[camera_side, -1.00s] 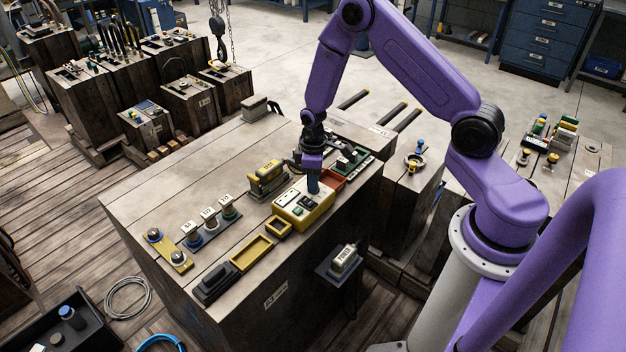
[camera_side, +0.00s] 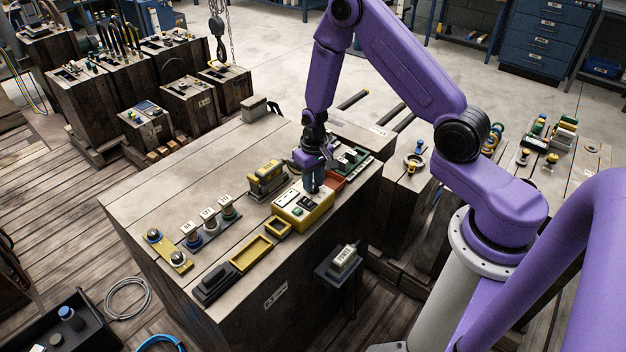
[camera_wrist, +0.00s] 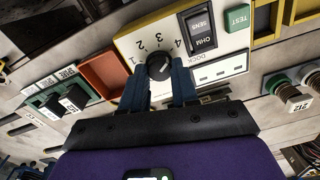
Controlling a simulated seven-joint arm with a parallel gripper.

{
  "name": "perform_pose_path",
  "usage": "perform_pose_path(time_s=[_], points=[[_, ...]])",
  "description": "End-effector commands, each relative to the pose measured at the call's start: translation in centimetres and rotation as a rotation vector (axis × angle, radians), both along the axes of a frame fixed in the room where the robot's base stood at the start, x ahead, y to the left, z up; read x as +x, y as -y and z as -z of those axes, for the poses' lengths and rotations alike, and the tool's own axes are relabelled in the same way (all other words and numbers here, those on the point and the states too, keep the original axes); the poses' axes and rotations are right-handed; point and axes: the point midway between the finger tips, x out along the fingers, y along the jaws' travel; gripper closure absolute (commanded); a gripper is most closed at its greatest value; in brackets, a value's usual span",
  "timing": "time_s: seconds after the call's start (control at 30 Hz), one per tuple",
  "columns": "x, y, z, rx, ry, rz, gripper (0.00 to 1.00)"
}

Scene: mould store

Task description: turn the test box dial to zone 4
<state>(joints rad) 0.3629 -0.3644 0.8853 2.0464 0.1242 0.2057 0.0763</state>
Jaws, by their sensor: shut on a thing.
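The test box (camera_side: 304,211) is a yellow case with a white top on the large wooden block. It also shows in the wrist view (camera_wrist: 130,43), with a black dial (camera_wrist: 159,66) and the numbers 1 to 4 around its far side. My gripper (camera_side: 311,190) points down at the right end of the box. In the wrist view my gripper (camera_wrist: 159,80) has its blue fingers on either side of the dial, shut on it. A pale mark on the dial points to the upper right, roughly toward the 4. I cannot tell its exact setting.
An OHM/SENS rocker switch (camera_wrist: 201,32) and a green TEST button (camera_wrist: 237,18) sit beside the dial. A red-orange tray (camera_wrist: 103,75) adjoins the box. A yellow-and-grey device (camera_side: 266,178) stands close behind it. The block's left rear top is clear.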

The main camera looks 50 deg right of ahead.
Motion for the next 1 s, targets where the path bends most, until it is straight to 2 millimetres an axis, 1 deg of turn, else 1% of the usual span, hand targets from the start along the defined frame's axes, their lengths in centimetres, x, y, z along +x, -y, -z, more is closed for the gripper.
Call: perform_pose_path(time_s=[0.23, 0.67, 0.7, 0.77, 0.8, 1.0], points=[[-0.14, 0.0, -0.02, 0.001, -0.004, 0.058, 1.0], [-0.16, -0.02, -0.01, 0.0, -0.005, 0.066, 1.0], [-0.16, -0.02, -0.01, 0.0, -0.005, 0.066, 0.68], [-0.15, -0.02, -0.01, 0.0, -0.005, 0.066, 0.48], [-0.13, -0.02, -0.01, 0.001, -0.004, 0.066, 0.45], [-0.07, 0.0, 0.0, 0.0, -0.002, 0.065, 0.45]])
